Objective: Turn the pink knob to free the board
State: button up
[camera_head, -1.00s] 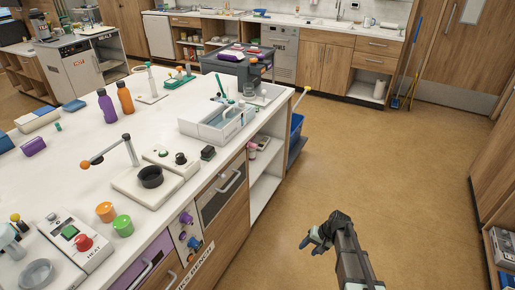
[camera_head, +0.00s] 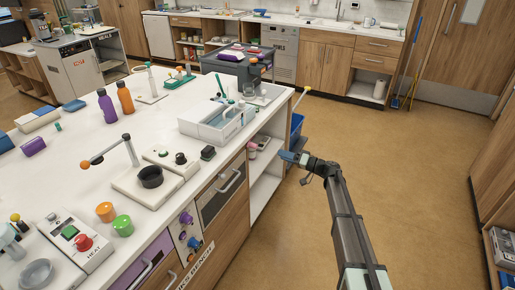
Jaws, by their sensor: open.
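A small pink knob (camera_head: 252,147) shows at the near end of the open shelf bay, just under the edge of the white bench top. My gripper (camera_head: 282,155) is open at the outer side of the shelf bay, to the right of the pink knob. Its jaws point left toward the knob, with a gap between them. I see nothing held in the jaws. I cannot tell which part is the board; small pale items (camera_head: 263,143) sit beside the knob inside the bay.
The white bench top (camera_head: 75,150) carries a sink tray (camera_head: 190,127), bottles, a burner and control boxes. Purple and blue knobs (camera_head: 187,218) sit on its front. A blue bin (camera_head: 297,127) stands just beyond my gripper. The floor to the right is clear.

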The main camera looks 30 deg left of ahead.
jog(key=n, duration=0.1)
send_near(252, 146)
jog(key=w+a, duration=0.1)
jog(key=a, duration=0.6)
jog(key=shift+a+f, duration=0.25)
jog(key=shift+a, duration=0.15)
jog(key=shift+w, duration=0.1)
grip_shut()
dwell(0.3)
